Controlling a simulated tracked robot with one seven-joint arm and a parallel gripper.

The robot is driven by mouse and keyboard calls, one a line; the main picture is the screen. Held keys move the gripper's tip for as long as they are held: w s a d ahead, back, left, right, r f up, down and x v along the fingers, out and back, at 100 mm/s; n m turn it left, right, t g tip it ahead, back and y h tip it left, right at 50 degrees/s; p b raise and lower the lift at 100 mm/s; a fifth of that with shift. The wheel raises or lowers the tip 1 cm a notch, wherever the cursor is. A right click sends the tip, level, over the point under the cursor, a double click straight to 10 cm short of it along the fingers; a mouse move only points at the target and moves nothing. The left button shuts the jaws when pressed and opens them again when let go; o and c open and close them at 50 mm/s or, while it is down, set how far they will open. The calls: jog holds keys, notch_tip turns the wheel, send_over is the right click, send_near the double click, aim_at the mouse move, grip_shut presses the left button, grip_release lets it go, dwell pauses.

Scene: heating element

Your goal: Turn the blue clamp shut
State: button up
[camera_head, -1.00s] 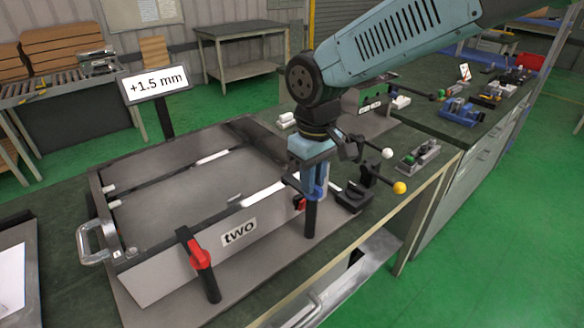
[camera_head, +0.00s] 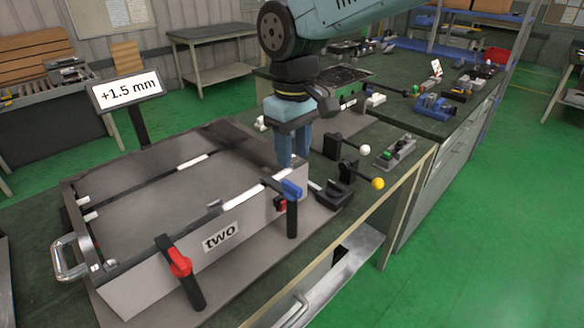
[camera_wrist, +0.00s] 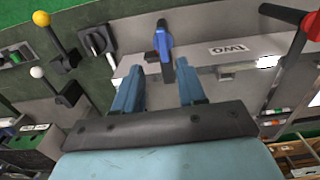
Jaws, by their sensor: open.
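The blue clamp (camera_head: 291,188) is a short blue handle on a dark post at the front right corner of the grey box frame (camera_head: 140,285). In the wrist view the blue clamp (camera_wrist: 162,42) shows just beyond the fingertips, roughly between their lines. My gripper (camera_head: 293,163) is above and behind the clamp in the head view, fingers pointing down. In the wrist view my gripper (camera_wrist: 159,66) is open, with a clear gap and nothing held. The fingers appear apart from the handle; the exact distance is unclear.
A red clamp (camera_head: 179,262) stands at the frame's front left. Levers with a white ball (camera_head: 364,149) and a yellow ball (camera_head: 378,183) stick out to the right of my gripper. A sign (camera_head: 127,91) reads "+1.5 mm". A metal handle (camera_head: 70,258) is at the left.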

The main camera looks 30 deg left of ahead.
notch_tip(320, 180, up, 6)
jog(key=shift+r, duration=0.25)
jog(key=shift+w, duration=0.15)
dwell(0.4)
